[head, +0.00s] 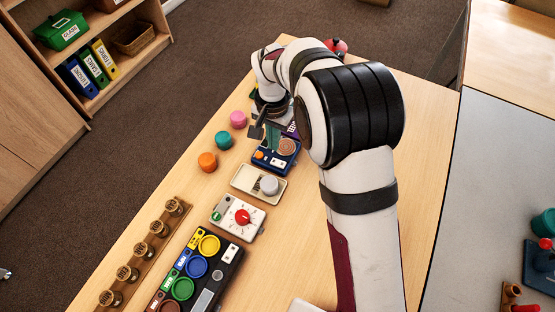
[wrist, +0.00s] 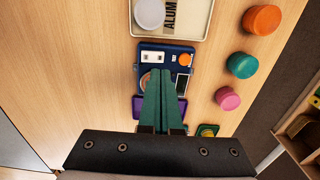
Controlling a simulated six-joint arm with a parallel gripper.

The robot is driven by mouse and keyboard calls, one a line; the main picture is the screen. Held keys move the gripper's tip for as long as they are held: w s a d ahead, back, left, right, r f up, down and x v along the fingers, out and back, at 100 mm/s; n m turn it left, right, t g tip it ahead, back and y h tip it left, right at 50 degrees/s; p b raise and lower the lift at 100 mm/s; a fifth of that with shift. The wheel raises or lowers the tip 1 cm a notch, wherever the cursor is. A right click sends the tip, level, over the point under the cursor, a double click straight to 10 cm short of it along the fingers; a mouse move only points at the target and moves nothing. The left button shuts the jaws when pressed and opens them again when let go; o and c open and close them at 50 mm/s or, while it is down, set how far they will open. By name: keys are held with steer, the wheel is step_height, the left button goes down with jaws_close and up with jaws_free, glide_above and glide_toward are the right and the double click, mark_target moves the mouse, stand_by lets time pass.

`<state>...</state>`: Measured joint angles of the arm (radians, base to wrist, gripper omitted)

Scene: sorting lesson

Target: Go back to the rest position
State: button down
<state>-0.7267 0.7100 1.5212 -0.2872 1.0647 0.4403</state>
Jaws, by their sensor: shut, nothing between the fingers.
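My gripper (head: 272,142) is shut and empty, with its green fingers together. In the head view it is over the far part of the table, by the blue device (head: 285,160). In the wrist view my gripper (wrist: 161,73) points across the blue device (wrist: 165,52), which has an orange knob and a small screen, and hides part of it. I cannot tell whether the fingers touch it. A purple item (wrist: 179,107) shows partly behind the fingers. My arm spans the right middle of the head view and hides part of the table.
Orange (head: 207,162), teal (head: 224,140) and pink (head: 238,119) pucks stand left of the devices. A pale tray (head: 245,179) holds a grey disc (head: 268,185). Nearer are a red-dial box (head: 229,220), a colored-ring panel (head: 235,265) and a wooden rack (head: 135,253) with several round pieces.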

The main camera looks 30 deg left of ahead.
steer(key=shift+r, duration=0.45)
steer(key=s+d+r+m, duration=0.2)
steer(key=d+r, duration=0.6)
steer(key=d, duration=0.4)
steer(key=s+d+r+m+y, duration=0.15)
steer(key=s+d+r, duration=0.35)
steer(key=s+d, duration=0.5)
steer(key=s+d+f+m, duration=0.1)
steer(key=s+d+m, duration=0.1)
steer(key=s+d, duration=0.3)
steer(key=s, duration=0.4)
steer(key=shift+s+f, duration=0.2)
steer(key=shift+f, duration=0.1)
